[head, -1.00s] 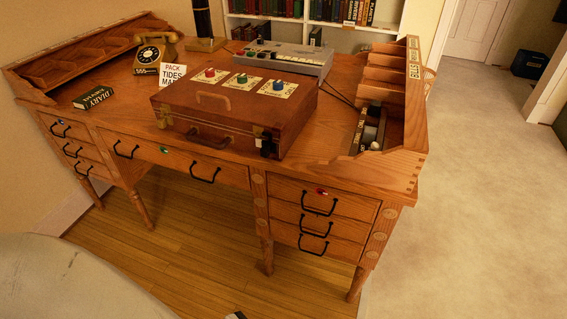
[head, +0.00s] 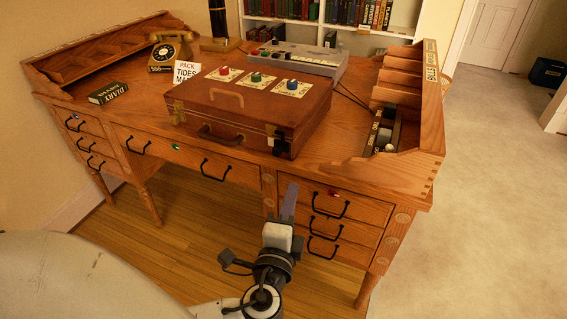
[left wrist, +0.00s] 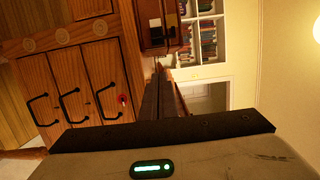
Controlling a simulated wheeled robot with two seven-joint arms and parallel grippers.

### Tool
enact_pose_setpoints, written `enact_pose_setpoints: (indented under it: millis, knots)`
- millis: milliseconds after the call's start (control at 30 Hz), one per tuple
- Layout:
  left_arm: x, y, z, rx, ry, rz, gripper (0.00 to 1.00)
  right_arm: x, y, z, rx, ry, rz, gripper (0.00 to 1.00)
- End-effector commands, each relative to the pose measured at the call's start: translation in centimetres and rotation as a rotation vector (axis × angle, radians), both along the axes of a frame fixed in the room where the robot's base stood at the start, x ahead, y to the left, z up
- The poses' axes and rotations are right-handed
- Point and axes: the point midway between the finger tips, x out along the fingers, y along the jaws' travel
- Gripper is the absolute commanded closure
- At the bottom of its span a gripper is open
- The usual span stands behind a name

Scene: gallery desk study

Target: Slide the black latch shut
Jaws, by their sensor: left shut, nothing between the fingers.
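The brown wooden case (head: 240,115) lies closed on the desk. The black latch (head: 280,147) is on the right end of its front face; a pale plate shows at it. I cannot tell the latch's exact position. In the left wrist view the latch (left wrist: 157,34) shows at the top, rotated. My left gripper (head: 290,188) is shut and empty. It points up in front of the right-hand drawers, below the latch and apart from it. Its closed fingers (left wrist: 165,95) also show in the left wrist view. My right gripper is not in view.
The wooden desk (head: 330,155) has drawers with black handles. Its raised pigeonhole side (head: 430,100) stands right of the case. A grey console (head: 300,60) is behind the case. A book (head: 108,93) and telephone (head: 170,50) stand left. Clear floor lies to the right.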

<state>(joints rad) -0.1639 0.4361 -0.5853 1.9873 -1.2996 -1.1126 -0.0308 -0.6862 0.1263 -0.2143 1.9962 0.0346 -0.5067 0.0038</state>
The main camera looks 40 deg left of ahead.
Motion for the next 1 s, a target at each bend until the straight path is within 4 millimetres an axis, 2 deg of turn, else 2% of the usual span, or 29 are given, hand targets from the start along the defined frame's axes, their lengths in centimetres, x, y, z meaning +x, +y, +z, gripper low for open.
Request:
enact_pose_setpoints:
  millis: [367,467,867,1000]
  knots:
    - [0.5,0.2,0.1,0.000,-0.002,0.000,1.00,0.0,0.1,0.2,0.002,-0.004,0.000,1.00]
    - [1.6,0.8,0.1,0.001,-0.002,0.001,1.00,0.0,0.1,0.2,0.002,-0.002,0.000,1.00]
    - [9.2,4.3,0.2,0.001,-0.002,0.001,1.00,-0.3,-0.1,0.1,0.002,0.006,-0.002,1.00]
    - [8.7,6.4,0.1,0.002,0.003,0.000,1.00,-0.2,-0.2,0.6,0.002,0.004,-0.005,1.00]
